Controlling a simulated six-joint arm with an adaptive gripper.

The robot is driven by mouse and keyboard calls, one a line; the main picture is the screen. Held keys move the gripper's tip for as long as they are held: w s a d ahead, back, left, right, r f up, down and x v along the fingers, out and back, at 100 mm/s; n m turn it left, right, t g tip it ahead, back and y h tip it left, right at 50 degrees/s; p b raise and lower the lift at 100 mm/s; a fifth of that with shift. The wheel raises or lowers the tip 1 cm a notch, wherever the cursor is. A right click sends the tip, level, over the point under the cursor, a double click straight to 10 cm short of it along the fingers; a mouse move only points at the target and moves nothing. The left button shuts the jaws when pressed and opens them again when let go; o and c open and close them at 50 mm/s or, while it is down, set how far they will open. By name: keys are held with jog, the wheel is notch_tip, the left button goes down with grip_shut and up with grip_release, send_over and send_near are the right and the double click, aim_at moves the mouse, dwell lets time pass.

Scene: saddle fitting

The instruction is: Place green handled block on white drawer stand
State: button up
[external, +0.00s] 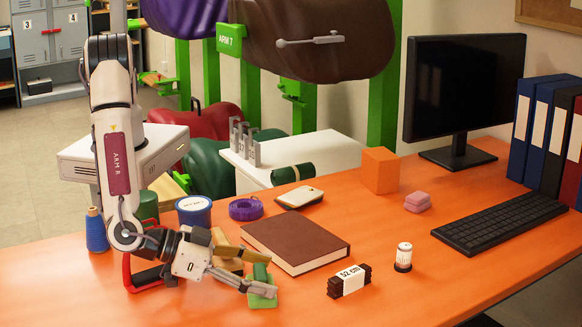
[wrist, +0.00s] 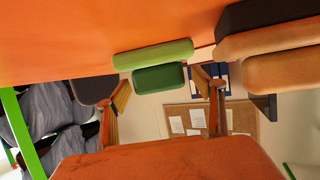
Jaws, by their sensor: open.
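The green handled block (external: 261,299) stands near the front of the orange table. The wrist view shows its light green part (wrist: 153,53) and dark green part (wrist: 159,78). My gripper (external: 257,287) is low at the block and open, with its fingers on either side. In the wrist view the block lies between and just beyond the fingertips (wrist: 163,84); I cannot tell whether they touch it. A white stand (external: 335,148) is behind the table, with grey upright brackets and a dark green roll on top. Its drawer fronts are not clearly visible.
A wooden block (external: 229,261) is close beside my gripper. A brown book (external: 296,240) lies just behind the green block. A dark bundle with a white label (external: 349,281) is to the right. Purple tape (external: 245,208) and an orange cube (external: 380,170) stand farther back.

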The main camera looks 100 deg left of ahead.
aim_at(261, 270)
dwell(0.4)
jog(key=c, duration=1.4)
jog(key=shift+o, duration=0.2)
jog(key=shift+r, duration=0.1)
jog(key=shift+r, duration=4.95)
jog(key=shift+a, duration=0.1)
jog(key=s+a+n+g+y, duration=0.2)
jog(key=a+n+y, duration=0.1)
jog(key=a, duration=1.5)
jog(key=s+a+n+g+y, duration=0.2)
jog(key=a+n+y, duration=0.1)
jog(key=a, duration=1.6)
jog(key=shift+s+f+g, duration=0.25)
jog(key=shift+s+g, duration=0.05)
